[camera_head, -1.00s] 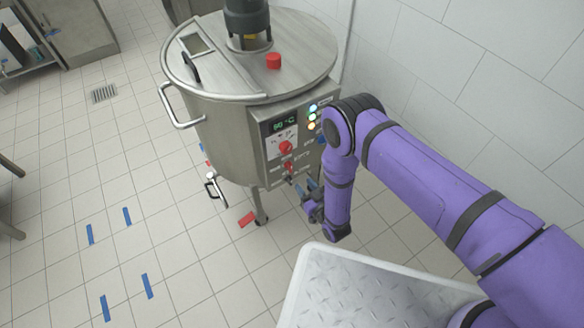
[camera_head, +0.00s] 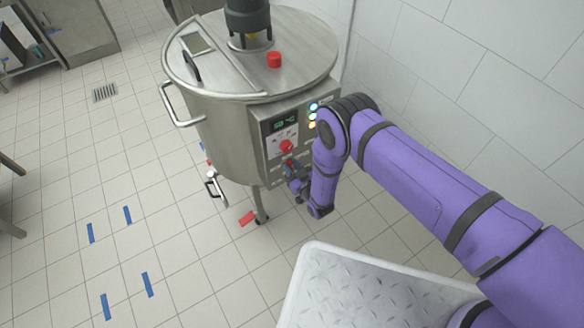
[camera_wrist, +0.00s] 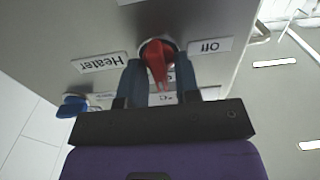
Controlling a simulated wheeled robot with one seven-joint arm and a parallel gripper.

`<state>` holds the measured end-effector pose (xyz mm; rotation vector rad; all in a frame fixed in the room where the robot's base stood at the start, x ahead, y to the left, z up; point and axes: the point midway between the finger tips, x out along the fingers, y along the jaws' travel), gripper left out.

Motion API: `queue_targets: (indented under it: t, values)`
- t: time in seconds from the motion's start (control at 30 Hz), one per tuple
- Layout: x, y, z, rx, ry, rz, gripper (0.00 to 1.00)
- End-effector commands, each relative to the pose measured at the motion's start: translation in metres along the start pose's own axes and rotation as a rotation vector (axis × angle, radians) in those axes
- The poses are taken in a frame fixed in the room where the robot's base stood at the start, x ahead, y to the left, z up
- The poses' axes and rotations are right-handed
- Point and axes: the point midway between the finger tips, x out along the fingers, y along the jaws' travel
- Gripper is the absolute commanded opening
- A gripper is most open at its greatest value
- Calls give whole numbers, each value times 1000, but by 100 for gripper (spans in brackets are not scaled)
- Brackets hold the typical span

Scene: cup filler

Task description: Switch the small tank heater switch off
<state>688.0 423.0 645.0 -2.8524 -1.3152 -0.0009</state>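The tank control panel (camera_head: 275,150) carries two red switches on its front, an upper one (camera_head: 286,146) and a lower one (camera_head: 289,163). In the wrist view a red switch (camera_wrist: 158,62) sits between my gripper's fingers (camera_wrist: 160,80). An upside-down "Heater" label (camera_wrist: 100,63) is to its left and an "Off" label (camera_wrist: 210,47) to its right. The fingers stand apart, one on each side of the switch; I see no clear contact. In the head view my gripper (camera_head: 297,183) is at the panel's lower part, partly hidden by my arm.
The round steel tank (camera_head: 225,140) stands on legs, with a red button (camera_head: 274,60) on its lid. A display (camera_head: 284,124) and lit buttons (camera_head: 312,115) are on the panel. A blue knob (camera_wrist: 72,106) is near the fingers.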

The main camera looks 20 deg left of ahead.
Motion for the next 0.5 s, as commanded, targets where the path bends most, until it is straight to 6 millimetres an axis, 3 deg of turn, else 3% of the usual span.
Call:
queue_targets:
  t: [0.03, 0.1, 0.13, 0.5]
  values:
    - [0, 0, 0, 0, 0, 0, 18]
    - [0, 0, 0, 0, 0, 0, 2]
    - [0, 0, 0, 0, 0, 0, 0]
    - [0, 0, 0, -39, 0, 0, 0]
